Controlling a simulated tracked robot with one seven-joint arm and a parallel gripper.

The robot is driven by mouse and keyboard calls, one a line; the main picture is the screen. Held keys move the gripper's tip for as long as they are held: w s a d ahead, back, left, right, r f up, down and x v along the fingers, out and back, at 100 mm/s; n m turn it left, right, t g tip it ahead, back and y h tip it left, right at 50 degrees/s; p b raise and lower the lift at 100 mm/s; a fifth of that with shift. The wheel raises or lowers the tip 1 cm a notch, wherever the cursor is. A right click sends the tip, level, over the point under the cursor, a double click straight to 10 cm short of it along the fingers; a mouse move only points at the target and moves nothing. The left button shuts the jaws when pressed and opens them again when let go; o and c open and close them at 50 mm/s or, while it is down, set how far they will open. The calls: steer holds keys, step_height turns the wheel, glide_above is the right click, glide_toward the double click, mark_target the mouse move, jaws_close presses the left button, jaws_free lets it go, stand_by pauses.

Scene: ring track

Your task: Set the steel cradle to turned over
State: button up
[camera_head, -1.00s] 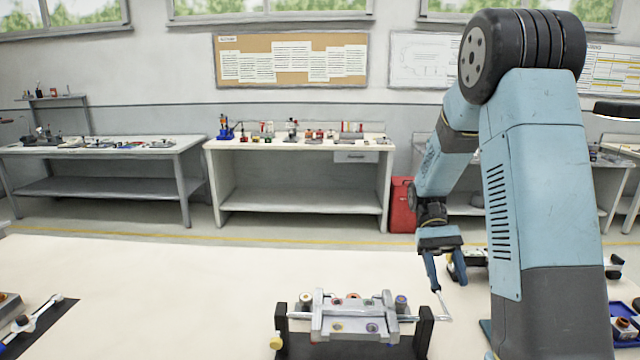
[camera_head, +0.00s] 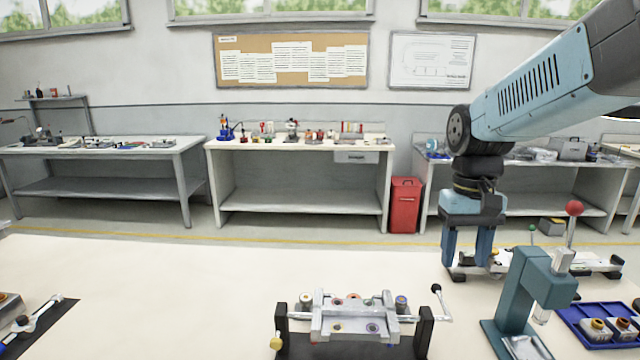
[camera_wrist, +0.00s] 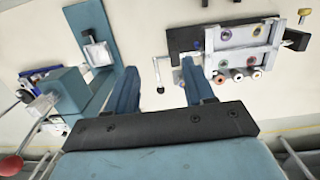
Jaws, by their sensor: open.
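The steel cradle (camera_head: 352,325) is a silver frame hung between two black posts on a dark base, at the front middle of the table. Several small round pieces with coloured centres sit in it. A crank handle (camera_head: 437,289) with a black knob sticks up at its right end, and a yellow knob (camera_head: 276,341) is at its left. My gripper (camera_head: 467,262) is open and empty, above the table to the right of and behind the cradle. In the wrist view the cradle (camera_wrist: 240,48) is at the upper right and the crank (camera_wrist: 158,75) lies left of my right finger.
A teal press (camera_head: 530,290) stands right of the cradle, close to my gripper. A blue tray (camera_head: 600,322) with small pots is at the far right. A red-knobbed lever (camera_head: 574,208) rises behind the press. The table left of the cradle is mostly clear.

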steer(key=s+a+r+t, duration=0.1)
steer(key=s+r+t, duration=0.3)
steer(key=s+t, duration=0.1)
steer(key=shift+n, duration=0.3)
steer(key=shift+s+a+r+t, duration=0.1)
steer(key=shift+s+r+t, duration=0.15)
steer(key=shift+s+t, duration=0.4)
steer(key=shift+c, duration=0.3)
